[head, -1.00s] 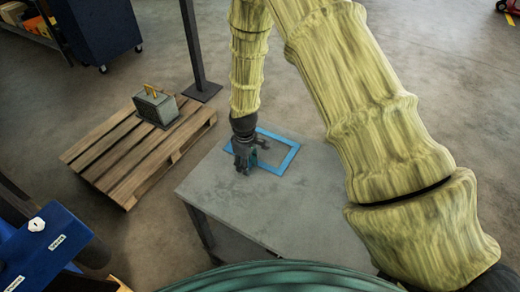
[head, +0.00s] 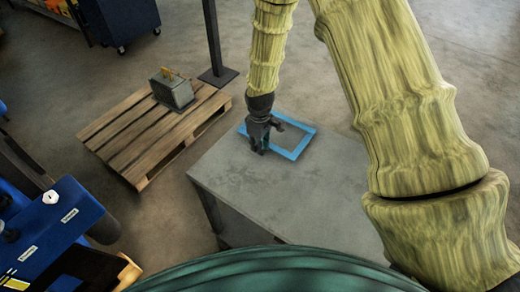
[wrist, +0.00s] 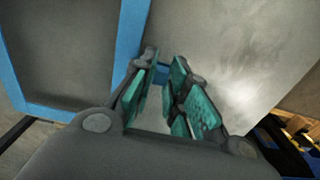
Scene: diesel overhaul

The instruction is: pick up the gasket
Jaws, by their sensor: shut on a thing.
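The gasket is a flat blue rectangular frame (head: 304,144) at the far edge of the grey table. It shows in the wrist view (wrist: 129,42) as a blue band down the left, with a corner at lower left. My gripper (head: 260,143) points down at the near left side of the frame. In the wrist view its teal-padded fingers (wrist: 163,76) are closed on a blue strip of the gasket. The fingers hide part of that side. I cannot tell whether the gasket touches the table.
The grey table (head: 280,195) is otherwise bare. A wooden pallet (head: 150,132) with a grey box (head: 172,88) stands to the left, near a dark post (head: 213,40). A blue unit (head: 50,225) is at lower left, and a blue cabinet (head: 122,20) at the back.

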